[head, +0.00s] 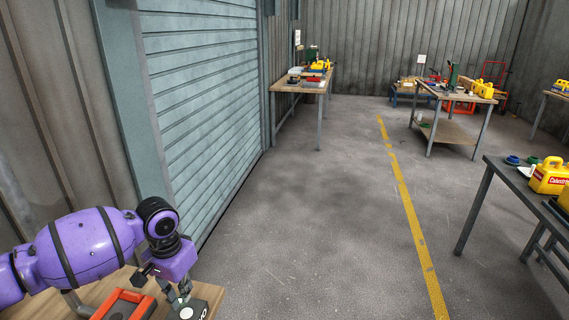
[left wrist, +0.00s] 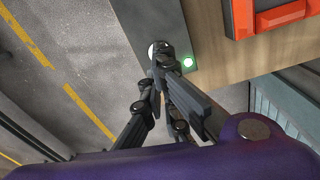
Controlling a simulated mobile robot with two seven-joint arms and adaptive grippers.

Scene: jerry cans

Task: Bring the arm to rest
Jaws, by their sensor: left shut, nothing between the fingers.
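My purple left arm reaches in from the lower left of the head view. My left gripper (head: 178,293) is at its end, pointing down over the corner of a wooden table (head: 88,285). In the left wrist view the black fingers of the gripper (left wrist: 163,62) are shut with nothing between them. They are above a dark grey plate (left wrist: 203,45) with a small green light at the table's edge. I cannot tell whether the fingertips touch the plate. My right gripper does not show.
A red-orange tray (head: 125,304) lies on the table beside the gripper. A roller shutter (head: 205,85) stands behind. Yellow jerry cans (head: 550,177) stand on a dark table (head: 500,176) at the right; other workbenches are farther back. The floor between, with a yellow line (head: 405,205), is clear.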

